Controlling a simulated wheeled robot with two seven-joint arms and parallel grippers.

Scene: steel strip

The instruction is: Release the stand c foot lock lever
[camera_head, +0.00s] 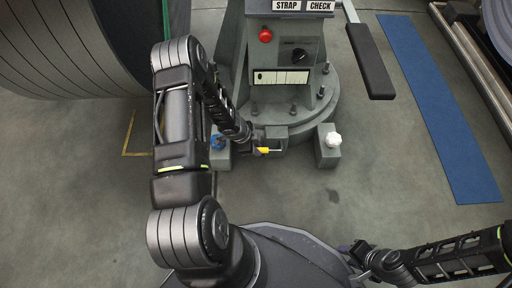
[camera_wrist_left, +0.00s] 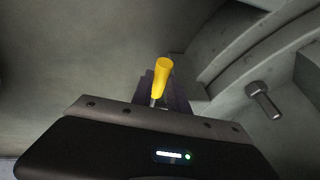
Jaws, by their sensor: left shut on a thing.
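The foot lock lever has a yellow grip (camera_head: 263,151) and sits low at the front of the grey stand (camera_head: 283,118). My left gripper (camera_head: 254,148) is down at the stand's foot, shut on the lever. In the left wrist view the yellow grip (camera_wrist_left: 161,78) rises from between the dark fingers (camera_wrist_left: 173,93), which hide the lever's lower part. My right gripper (camera_head: 362,254) is low in the head view, far from the lever; its jaws are too small to read.
The stand carries a red button (camera_head: 265,35) and a black knob (camera_head: 299,54). A blue knob (camera_head: 217,141) and a white knob (camera_head: 333,140) sit on its feet. A large coil (camera_head: 75,50) is at left, a blue mat (camera_head: 440,105) at right. Floor before the stand is clear.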

